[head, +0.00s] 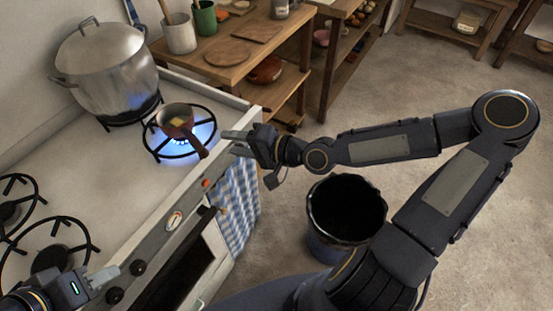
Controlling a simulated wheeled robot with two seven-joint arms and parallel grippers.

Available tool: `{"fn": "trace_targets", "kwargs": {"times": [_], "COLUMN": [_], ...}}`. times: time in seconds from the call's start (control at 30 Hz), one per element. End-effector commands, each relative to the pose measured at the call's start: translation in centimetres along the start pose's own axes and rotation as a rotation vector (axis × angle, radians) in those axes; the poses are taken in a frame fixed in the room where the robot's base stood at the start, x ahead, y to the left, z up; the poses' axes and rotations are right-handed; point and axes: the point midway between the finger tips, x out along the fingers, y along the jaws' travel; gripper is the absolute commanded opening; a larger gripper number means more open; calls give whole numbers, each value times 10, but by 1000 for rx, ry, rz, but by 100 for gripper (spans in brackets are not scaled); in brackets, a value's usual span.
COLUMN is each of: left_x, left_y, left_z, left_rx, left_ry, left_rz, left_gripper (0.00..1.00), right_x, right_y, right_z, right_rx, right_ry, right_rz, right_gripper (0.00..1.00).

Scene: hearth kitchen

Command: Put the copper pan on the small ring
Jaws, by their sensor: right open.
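The copper pan (174,115) sits upright on a lit ring (160,152) at the front right of the stove, with blue flame around it. A small yellow piece lies in the pan, and its brown handle points toward the stove's front edge. My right gripper (231,142) is open and empty, its fingers pointing left, just right of the handle's end and apart from it. My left gripper (108,276) is low at the left, over the stove's front edge by the knobs, partly cut off; its jaw opening is unclear. Two unlit rings (50,260) (12,212) are at the left; which ring is the small one is unclear.
A large lidded steel pot (103,70) stands on the back ring behind the pan. A blue checked towel (238,210) hangs on the stove front. A dark bin (345,215) stands on the floor below my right arm. A wooden shelf (225,70) with crockery stands beyond the stove.

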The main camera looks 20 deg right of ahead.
Motion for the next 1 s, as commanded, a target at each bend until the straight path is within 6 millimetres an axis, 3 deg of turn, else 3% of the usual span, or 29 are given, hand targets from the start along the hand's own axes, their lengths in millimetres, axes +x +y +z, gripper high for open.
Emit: {"fn": "trace_targets", "kwargs": {"times": [0.13, 0.23, 0.33, 0.43, 0.57, 0.7, 0.83, 1.0], "left_x": [0, 0, 0, 0, 0, 0, 0, 0], "left_y": [0, 0, 0, 0, 0, 0, 0, 0], "left_z": [0, 0, 0, 0, 0, 0, 0, 0], "left_rx": [0, 0, 0, 0, 0, 0, 0, 0], "left_ry": [0, 0, 0, 0, 0, 0, 0, 0], "left_rz": [0, 0, 0, 0, 0, 0, 0, 0], "left_gripper": [36, 36, 36, 36, 36, 36, 36, 36], "right_x": [0, -6, -31, -70, -125, -177, -208, -224], "right_y": [12, 38, 66, 76, 65, 40, 22, 10], "right_z": [9, 22, 27, 24, 21, 35, 60, 84], "right_rx": [-55, -172, -328, -461, -560, -593, -594, -597], "right_ry": [-27, -76, -121, -138, -125, -108, -123, -159], "right_rz": [80, 255, 489, 700, 880, 930, 865, 762], "right_gripper": [43, 43, 43, 43, 43, 43, 43, 43]}}
